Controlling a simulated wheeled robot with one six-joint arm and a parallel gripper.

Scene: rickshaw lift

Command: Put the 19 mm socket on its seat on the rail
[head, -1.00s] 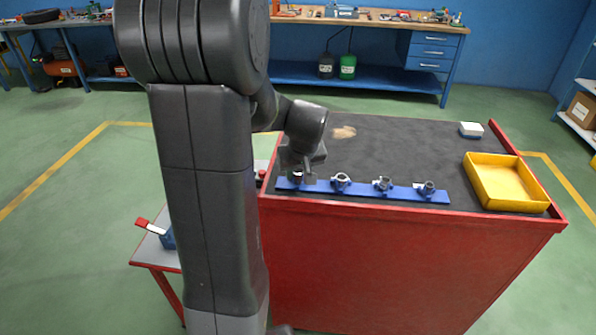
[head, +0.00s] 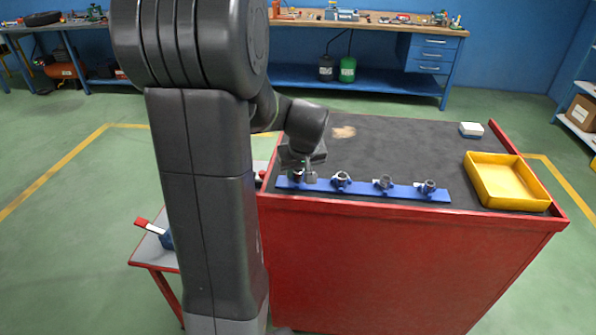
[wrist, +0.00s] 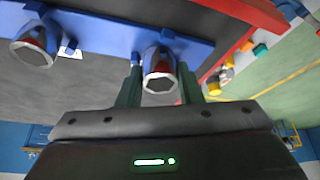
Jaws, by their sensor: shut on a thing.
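My gripper (head: 304,176) is at the left end of the blue rail (head: 362,190) on the bench top. It is shut on a metal socket (wrist: 160,68), which shows between the two fingers in the wrist view, with a red and blue band. In the head view the held socket (head: 297,174) is partly hidden by the fingers. It is over or at the rail's leftmost place; I cannot tell if it touches.
A tan patch (head: 343,132) marks the dark top (head: 410,145), which is mostly clear. A low red table (head: 150,252) stands at the left.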

